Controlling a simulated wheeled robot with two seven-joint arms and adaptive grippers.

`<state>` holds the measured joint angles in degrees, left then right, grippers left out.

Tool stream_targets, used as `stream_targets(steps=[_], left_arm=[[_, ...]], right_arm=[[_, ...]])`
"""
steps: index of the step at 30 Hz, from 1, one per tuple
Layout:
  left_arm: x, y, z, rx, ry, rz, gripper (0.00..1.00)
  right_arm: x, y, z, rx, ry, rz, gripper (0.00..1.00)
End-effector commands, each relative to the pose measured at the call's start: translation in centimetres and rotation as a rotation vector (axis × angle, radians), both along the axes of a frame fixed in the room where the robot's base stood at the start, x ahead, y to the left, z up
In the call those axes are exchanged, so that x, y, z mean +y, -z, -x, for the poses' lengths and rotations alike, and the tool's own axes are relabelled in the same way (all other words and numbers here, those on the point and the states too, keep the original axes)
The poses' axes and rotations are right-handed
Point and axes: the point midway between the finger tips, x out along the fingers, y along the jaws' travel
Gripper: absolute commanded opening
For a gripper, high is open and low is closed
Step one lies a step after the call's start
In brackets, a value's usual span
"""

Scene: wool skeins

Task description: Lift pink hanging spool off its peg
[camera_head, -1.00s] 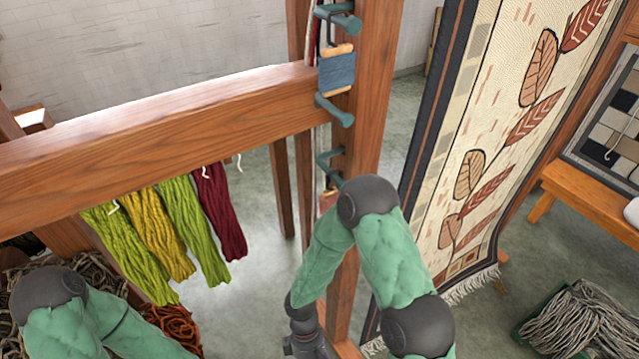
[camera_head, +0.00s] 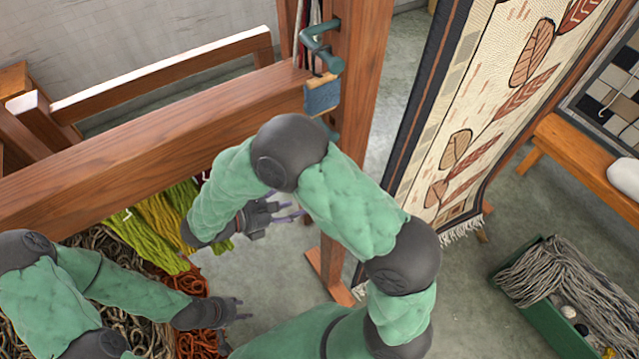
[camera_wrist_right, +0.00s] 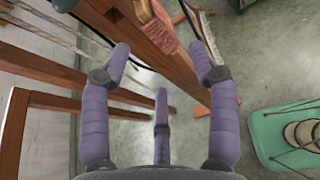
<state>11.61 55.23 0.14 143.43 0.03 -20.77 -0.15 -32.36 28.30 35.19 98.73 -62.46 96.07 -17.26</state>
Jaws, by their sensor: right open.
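In the right wrist view, a pinkish-red wound spool (camera_wrist_right: 158,28) hangs at the top, close to the wooden post. My right gripper (camera_wrist_right: 158,78) is open and empty, its fingers spread below the spool and not touching it. In the head view the right gripper (camera_head: 290,208) is left of the post, below the beam. The pink spool is not visible there, with my right arm in front of that part of the post. My left gripper (camera_head: 240,309) is low at the left, over the floor beside orange yarn; its jaw opening is too small to judge.
A blue spool (camera_head: 321,95) hangs on the post below a teal peg (camera_head: 322,45). A thick wooden beam (camera_head: 150,145) crosses at left, with green and yellow skeins (camera_head: 150,230) below. A leaf-patterned tapestry (camera_head: 480,130) hangs at right. A green crate (camera_head: 550,310) holds grey yarn.

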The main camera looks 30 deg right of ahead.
Motion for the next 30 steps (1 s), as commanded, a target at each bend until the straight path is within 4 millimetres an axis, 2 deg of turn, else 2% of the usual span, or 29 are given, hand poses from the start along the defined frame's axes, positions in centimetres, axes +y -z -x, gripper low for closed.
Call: stream_targets(steps=[3, 13, 21, 30], left_arm=[[0.0, -0.5, 0.0, 0.000, 0.000, 0.000, 0.40], [0.0, -1.2, 0.0, 0.000, 0.000, 0.000, 0.40], [0.0, -2.7, 0.0, -0.001, 0.000, 0.000, 0.40], [0.0, -2.8, 0.0, 0.000, 0.000, 0.000, 0.40]], right_arm=[[-1.9, 0.7, -0.1, 0.003, 0.004, -0.002, 0.61], [-4.3, 1.6, -0.2, 0.003, 0.004, -0.003, 0.61], [-7.7, 2.6, -0.5, 0.003, 0.005, -0.003, 0.61], [-8.5, 3.2, -0.6, 0.001, 0.002, -0.004, 0.61]])
